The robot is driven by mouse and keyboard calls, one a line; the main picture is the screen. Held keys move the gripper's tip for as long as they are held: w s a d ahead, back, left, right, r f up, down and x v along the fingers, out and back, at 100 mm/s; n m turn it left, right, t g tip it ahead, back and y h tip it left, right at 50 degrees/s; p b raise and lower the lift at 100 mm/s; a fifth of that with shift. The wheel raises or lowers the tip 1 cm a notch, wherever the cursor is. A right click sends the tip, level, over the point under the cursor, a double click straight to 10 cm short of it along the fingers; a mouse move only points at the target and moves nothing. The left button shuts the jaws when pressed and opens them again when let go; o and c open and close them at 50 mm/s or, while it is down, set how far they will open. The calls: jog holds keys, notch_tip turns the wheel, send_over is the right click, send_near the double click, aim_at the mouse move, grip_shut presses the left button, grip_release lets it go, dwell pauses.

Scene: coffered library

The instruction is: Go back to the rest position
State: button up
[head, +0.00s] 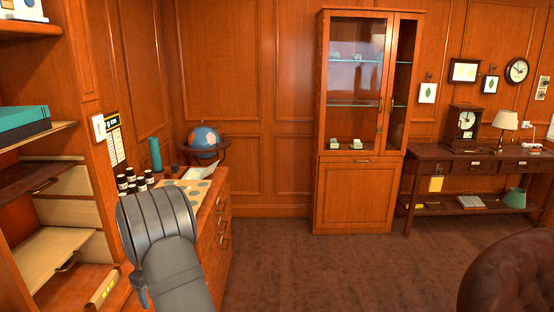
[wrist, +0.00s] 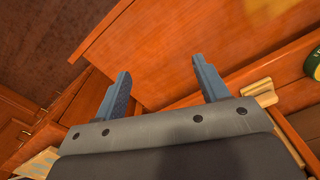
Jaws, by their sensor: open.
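My gripper (wrist: 166,82) shows in the wrist view with its two blue-grey fingers spread apart and nothing between them. Beyond the fingers is a bare brown wooden surface (wrist: 190,42). In the head view my grey arm rises at the lower left, in front of the wooden cabinet with drawers (head: 221,225).
Open shelves (head: 60,245) are close on the left. A glass-fronted cabinet (head: 361,190) stands at the back. The carpet (head: 330,265) in the middle is clear.

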jog(key=d+f+m, duration=0.2)
jog(key=d+m, duration=0.2)
jog(key=d, duration=0.8)
jog(key=s+d+f+m, duration=0.1)
jog(key=d+f+m, duration=0.2)
jog(key=d, duration=0.9)
jog(key=s+d+f+m, duration=0.1)
jog(key=d+f+m, duration=0.2)
jog(key=d, duration=1)
jog(key=m, duration=0.3)
jog(key=shift+f, duration=0.25)
jog(key=shift+o, duration=0.2)
jog(key=o, duration=0.4)
jog(key=shift+o, duration=0.2)
